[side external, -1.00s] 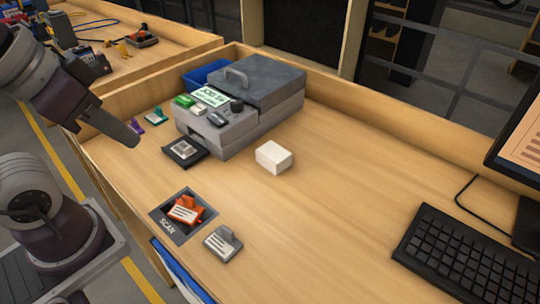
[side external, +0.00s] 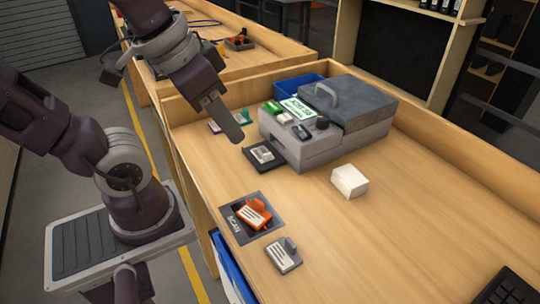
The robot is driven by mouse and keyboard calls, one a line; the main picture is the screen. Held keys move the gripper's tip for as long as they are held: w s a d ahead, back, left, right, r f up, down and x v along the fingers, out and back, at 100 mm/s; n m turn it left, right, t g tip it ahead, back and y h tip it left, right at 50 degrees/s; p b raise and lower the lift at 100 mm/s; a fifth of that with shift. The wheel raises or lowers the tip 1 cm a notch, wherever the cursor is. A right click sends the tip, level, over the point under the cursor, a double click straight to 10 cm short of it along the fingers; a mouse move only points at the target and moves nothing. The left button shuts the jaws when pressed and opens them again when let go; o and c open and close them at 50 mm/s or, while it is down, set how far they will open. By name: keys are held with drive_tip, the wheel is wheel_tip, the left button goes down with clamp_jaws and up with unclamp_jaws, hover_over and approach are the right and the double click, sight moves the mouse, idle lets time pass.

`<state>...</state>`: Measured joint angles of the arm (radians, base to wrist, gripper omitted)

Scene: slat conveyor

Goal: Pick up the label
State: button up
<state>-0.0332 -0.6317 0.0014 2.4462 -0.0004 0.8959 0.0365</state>
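A small pale label piece (side external: 262,154) sits on the black tray (side external: 280,165) at the front of the grey label machine (side external: 330,135). An orange holder with a white label (side external: 254,214) lies on the dark SCAN pad (side external: 237,228). A grey holder with a white label (side external: 283,255) lies on the wood in front of the pad. The frames do not tell which label is meant. My gripper (side external: 236,134) points down and right, left of the tray and apparently above the bench. Its fingers overlap from this side, so their opening is hidden. I see nothing held in it.
Small green and purple pieces lie behind my gripper, and a blue bin (side external: 298,88) is behind the machine. A raised wooden edge borders the bench.

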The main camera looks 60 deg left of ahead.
drive_tip(key=w+a+f+g, duration=0.3)
drive_tip(key=w, duration=0.5)
drive_tip(key=g, duration=0.2)
hover_over(269, 153)
drive_tip(key=f, duration=0.6)
drive_tip(key=shift+w+d+f, duration=0.1)
drive_tip(key=shift+w+f, duration=0.2)
drive_tip(key=shift+w, duration=0.1)
drive_tip(key=f, duration=0.6)
drive_tip(key=shift+s+f, duration=0.35)
clamp_jaws()
